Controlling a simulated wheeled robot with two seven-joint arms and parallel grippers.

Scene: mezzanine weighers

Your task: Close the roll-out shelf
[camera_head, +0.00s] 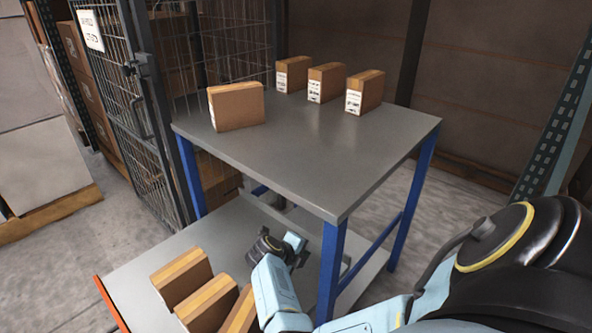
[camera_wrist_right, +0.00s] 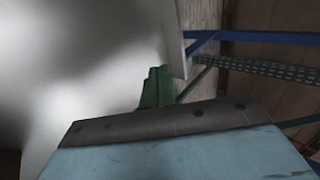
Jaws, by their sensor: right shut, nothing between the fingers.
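The roll-out shelf (camera_head: 140,270) is a grey lower deck with an orange front edge (camera_head: 110,303). It sticks out to the left from under the grey table top, with several cardboard boxes (camera_head: 182,277) on it. My right gripper (camera_head: 294,243) is below the table top, over the inner part of the shelf and left of the near blue leg. Its fingers are shut and empty; they show as a green shape in the right wrist view (camera_wrist_right: 157,88). Whether they touch anything cannot be told. My left gripper is not in view.
The table top (camera_head: 310,160) carries several cardboard boxes (camera_head: 237,106). The near blue leg (camera_head: 331,270) stands close to my right arm. A wire-mesh cage (camera_head: 125,90) stands behind at left. Floor (camera_head: 95,225) is clear left of the shelf.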

